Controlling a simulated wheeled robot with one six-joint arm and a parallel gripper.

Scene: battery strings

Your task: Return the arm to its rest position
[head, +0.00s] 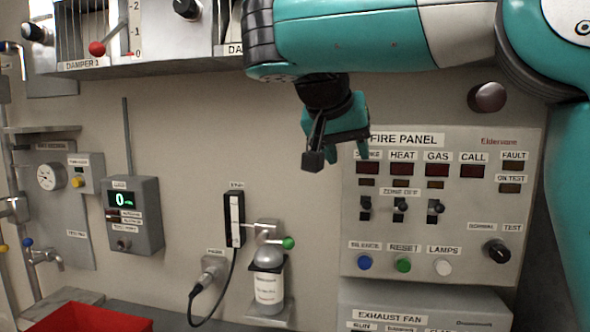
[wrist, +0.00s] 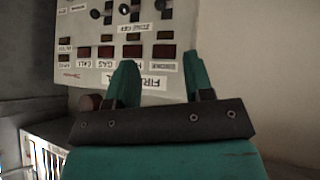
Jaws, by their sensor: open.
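My gripper (head: 340,150) hangs from my teal arm in the upper middle of the head view, in front of the wall at the top left corner of the fire panel (head: 471,219). In the wrist view my gripper (wrist: 163,85) shows two teal fingers spread apart with nothing between them. The fire panel (wrist: 178,12) appears upside down beyond the fingers there. My arm crosses the top of the head view and comes down its right side.
A damper unit (head: 150,45) with a red-knobbed lever is at the upper left. A grey box with a green "0" display (head: 133,213), a bottle (head: 268,285) on a bracket and a red bin (head: 85,318) are lower. An exhaust fan box (head: 420,302) sits under the panel.

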